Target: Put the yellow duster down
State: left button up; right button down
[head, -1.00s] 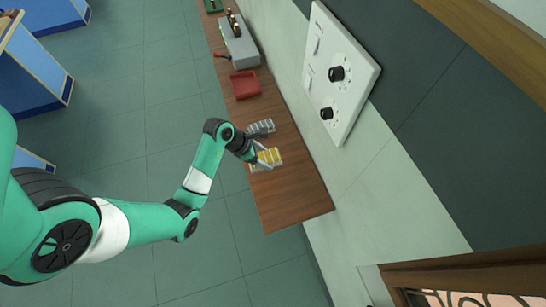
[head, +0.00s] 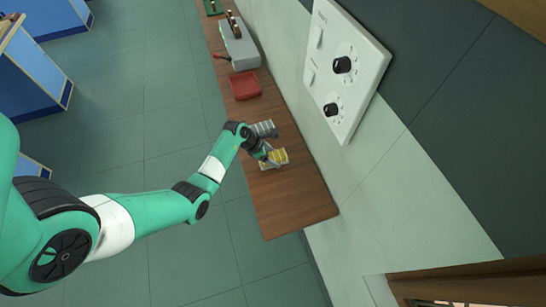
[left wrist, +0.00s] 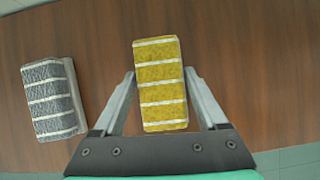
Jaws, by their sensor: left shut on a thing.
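The yellow duster (left wrist: 160,85), a block with white stripes, is between the fingers of my left gripper (left wrist: 160,82) in the left wrist view. The gripper is shut on it. In the head view the duster (head: 278,157) shows at the tip of my left gripper (head: 268,154), over the near part of the wooden bench (head: 290,200). I cannot tell whether the duster touches the bench top. My right gripper is in neither view.
A grey striped duster (left wrist: 52,98) lies to the left of the yellow one; it also shows in the head view (head: 265,129). A red tray (head: 246,86) and a grey instrument (head: 240,45) stand farther along. The bench's near end is clear.

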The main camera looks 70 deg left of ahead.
pick_arm(q)
jog(key=o, duration=1.1)
jog(key=shift+f, duration=0.15)
jog(key=shift+r, duration=0.25)
jog(key=p+v, duration=0.4)
jog(key=v, duration=0.7)
jog(key=shift+s+r, duration=0.2)
jog(key=shift+r, duration=0.2)
